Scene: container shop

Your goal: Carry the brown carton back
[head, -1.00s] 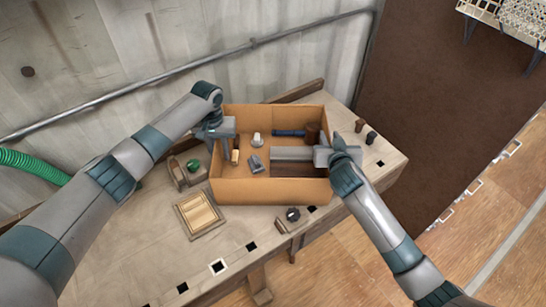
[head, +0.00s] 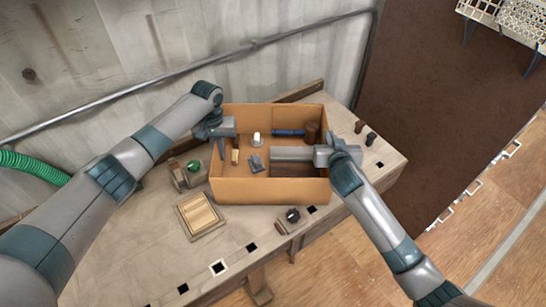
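The brown carton (head: 270,191) sits open-topped on the workbench, with small items inside. My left gripper (head: 229,148) is at the carton's left side, its two fingers pointing down and spread apart near the left wall. I see nothing between them, and cannot tell whether they touch the wall. My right gripper (head: 322,156) is at the carton's right side, over the right wall. A grey bar-like part reaches from it over the inside of the carton. Its fingertips are hidden, so its opening does not show.
The carton holds a brown cup (head: 312,132), a white-topped item (head: 257,139) and a blue tool (head: 289,133). A wooden tray (head: 200,215), a green item (head: 193,166) and a dark knob (head: 293,215) lie around it.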

